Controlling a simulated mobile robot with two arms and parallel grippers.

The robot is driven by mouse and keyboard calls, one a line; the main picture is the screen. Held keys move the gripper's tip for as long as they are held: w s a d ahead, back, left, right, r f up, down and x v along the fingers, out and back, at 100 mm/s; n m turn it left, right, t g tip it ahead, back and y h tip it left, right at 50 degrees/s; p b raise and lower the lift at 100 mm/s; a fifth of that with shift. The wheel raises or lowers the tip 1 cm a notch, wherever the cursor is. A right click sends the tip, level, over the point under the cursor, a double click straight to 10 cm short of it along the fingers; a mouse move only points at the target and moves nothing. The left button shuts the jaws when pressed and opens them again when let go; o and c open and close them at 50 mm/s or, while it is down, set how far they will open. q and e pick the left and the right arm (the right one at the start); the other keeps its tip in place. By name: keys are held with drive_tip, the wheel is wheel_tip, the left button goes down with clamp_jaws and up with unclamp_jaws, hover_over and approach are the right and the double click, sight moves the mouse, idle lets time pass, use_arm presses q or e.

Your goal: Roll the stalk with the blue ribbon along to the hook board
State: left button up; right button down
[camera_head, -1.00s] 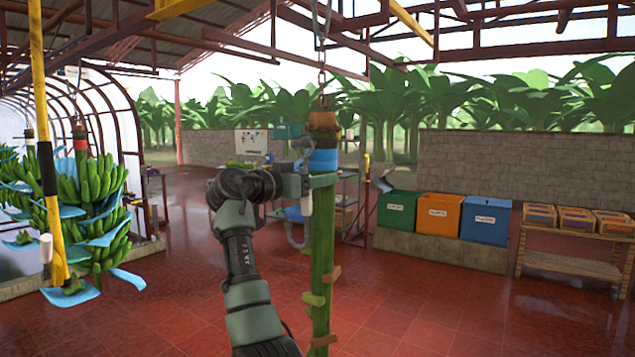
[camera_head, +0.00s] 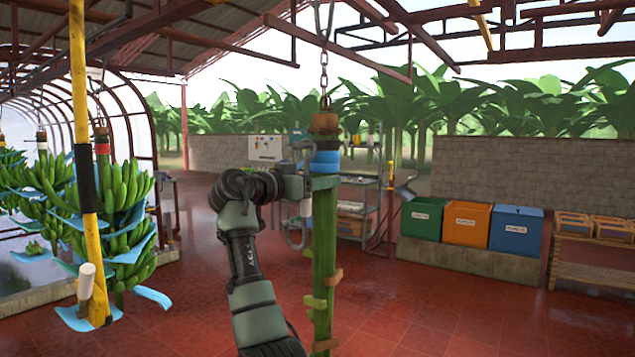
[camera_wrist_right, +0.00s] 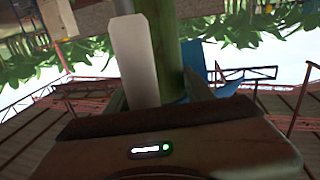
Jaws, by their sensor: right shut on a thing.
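The green stalk with the blue ribbon (camera_head: 325,157) hangs upright from a chain (camera_head: 323,70) in the middle of the head view. It is bare of bunches, with short cut stubs on its lower part. My right gripper (camera_head: 310,184) is shut on the stalk just below the ribbon. In the right wrist view the stalk (camera_wrist_right: 165,60) stands behind a pale finger (camera_wrist_right: 133,60). The hook board, perhaps the white panel (camera_head: 265,145) on the far wall, is small and I cannot tell its details. My left gripper is not in view.
Banana bunches (camera_head: 125,190) with blue sheets hang at the left, one with a red ribbon, near a yellow and black pole (camera_head: 83,150). Green (camera_head: 422,219), orange (camera_head: 467,223) and blue bins (camera_head: 516,229) stand at the right. A metal rack (camera_head: 358,205) stands behind the stalk. Red floor is open ahead.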

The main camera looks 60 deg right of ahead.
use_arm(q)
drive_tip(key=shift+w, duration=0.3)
use_arm(e)
drive_tip(key=shift+w+f, duration=0.1)
drive_tip(key=shift+w, duration=0.25)
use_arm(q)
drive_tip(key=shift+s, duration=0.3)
use_arm(e)
drive_tip(key=shift+s, duration=0.15)
drive_tip(key=c, duration=0.6)
unclamp_jaws()
drive_tip(key=shift+d, duration=0.1)
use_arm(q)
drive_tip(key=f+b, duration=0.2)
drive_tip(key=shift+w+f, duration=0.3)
use_arm(e)
drive_tip(key=w+a, duration=0.1)
drive_tip(key=a, duration=0.6)
drive_tip(key=shift+w+a, duration=0.35)
